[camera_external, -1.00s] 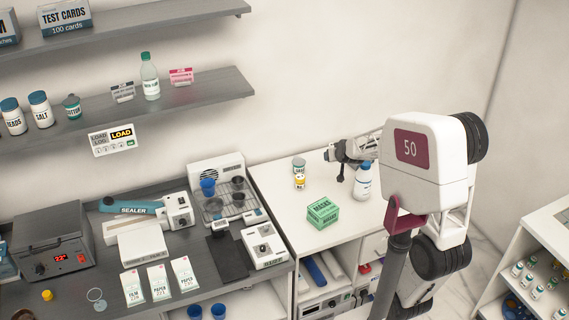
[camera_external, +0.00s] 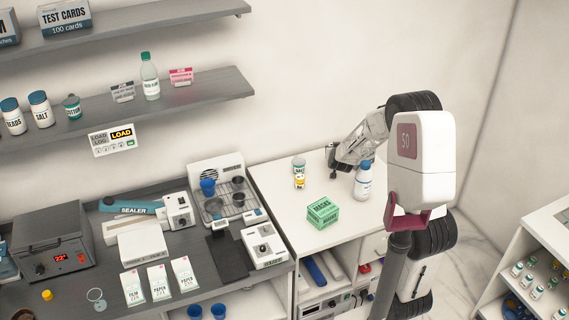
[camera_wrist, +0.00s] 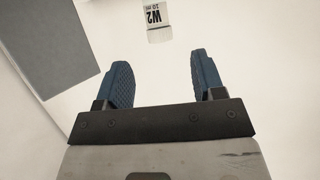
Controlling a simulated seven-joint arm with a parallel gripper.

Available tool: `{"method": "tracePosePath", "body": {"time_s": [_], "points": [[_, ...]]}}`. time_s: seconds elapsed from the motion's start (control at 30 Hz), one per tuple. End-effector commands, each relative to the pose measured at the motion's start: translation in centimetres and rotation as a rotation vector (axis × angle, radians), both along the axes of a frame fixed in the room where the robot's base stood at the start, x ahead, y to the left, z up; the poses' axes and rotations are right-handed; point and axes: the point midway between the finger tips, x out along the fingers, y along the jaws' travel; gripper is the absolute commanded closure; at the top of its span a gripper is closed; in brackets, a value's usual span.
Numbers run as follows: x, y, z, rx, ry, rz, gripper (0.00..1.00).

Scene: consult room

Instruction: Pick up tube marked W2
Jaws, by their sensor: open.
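The tube marked W2 (camera_wrist: 156,17) shows at the top edge of the wrist view, cut off by the frame, its white label upside down. It lies ahead of my fingers and slightly left of the middle of the gap, apart from them. My gripper (camera_wrist: 164,80) is open, with nothing between its two blue pads. In the external view my gripper (camera_external: 333,160) is over the white counter (camera_external: 275,185), near the back wall. I cannot tell the W2 tube for certain in that view.
A white container with a yellow band (camera_external: 299,173) stands left of my gripper, its label unreadable. A blue-capped white bottle (camera_external: 363,180) stands close by on the right. A green masks box (camera_external: 323,212) is in front. The counter between them is clear.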

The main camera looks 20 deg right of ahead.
Motion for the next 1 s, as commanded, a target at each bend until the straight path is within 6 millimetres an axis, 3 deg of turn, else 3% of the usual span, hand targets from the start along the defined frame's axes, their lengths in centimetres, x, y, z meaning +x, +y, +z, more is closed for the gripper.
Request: {"method": "tracePosePath", "body": {"time_s": [0.6,1.0], "points": [[2.1,-0.7,-0.9,0.001,0.001,0.001,0.37],[2.2,-0.8,-1.0,0.001,0.001,0.001,0.37]]}}
